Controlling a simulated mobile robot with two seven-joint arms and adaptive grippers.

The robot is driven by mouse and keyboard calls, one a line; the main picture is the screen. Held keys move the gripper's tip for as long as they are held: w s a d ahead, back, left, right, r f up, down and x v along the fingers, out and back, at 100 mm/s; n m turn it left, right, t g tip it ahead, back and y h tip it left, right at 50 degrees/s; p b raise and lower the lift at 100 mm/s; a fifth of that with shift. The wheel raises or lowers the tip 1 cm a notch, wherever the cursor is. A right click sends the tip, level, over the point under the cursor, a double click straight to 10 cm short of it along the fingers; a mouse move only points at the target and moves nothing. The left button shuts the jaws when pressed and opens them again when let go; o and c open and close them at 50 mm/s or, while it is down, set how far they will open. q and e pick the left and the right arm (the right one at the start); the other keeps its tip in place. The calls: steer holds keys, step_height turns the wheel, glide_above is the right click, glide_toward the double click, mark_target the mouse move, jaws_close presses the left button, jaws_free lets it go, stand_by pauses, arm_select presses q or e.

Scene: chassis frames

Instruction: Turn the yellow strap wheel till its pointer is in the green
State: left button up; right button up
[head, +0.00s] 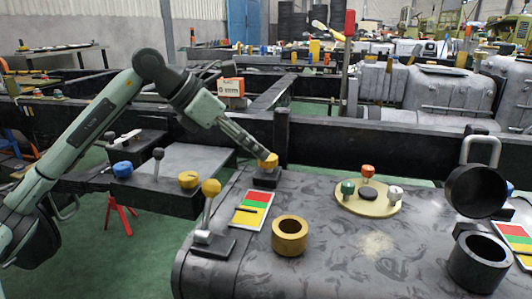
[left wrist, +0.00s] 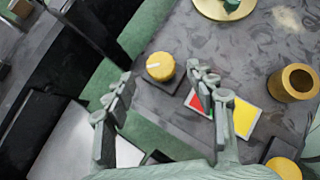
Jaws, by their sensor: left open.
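The yellow wheel (head: 268,161) is a small round knob on a dark block at the table's far left edge. In the left wrist view the yellow wheel (left wrist: 160,66) shows a pale pointer line on its top, lying roughly across the picture. I cannot make out a green zone around it. My left gripper (head: 258,152) reaches down to the wheel from the upper left. In the left wrist view its two fingers (left wrist: 160,82) are spread, with the wheel ahead between their tips; contact cannot be told. My right gripper is in neither view.
A card with red and yellow fields (head: 250,210) lies near the wheel. A yellow-ball lever (head: 210,188) stands at the table's left edge, a brass ring (head: 290,236) beside the card.

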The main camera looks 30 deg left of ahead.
mark_target(268, 164)
arm_select(q)
steer(key=x, duration=0.4)
steer(key=c, duration=1.2)
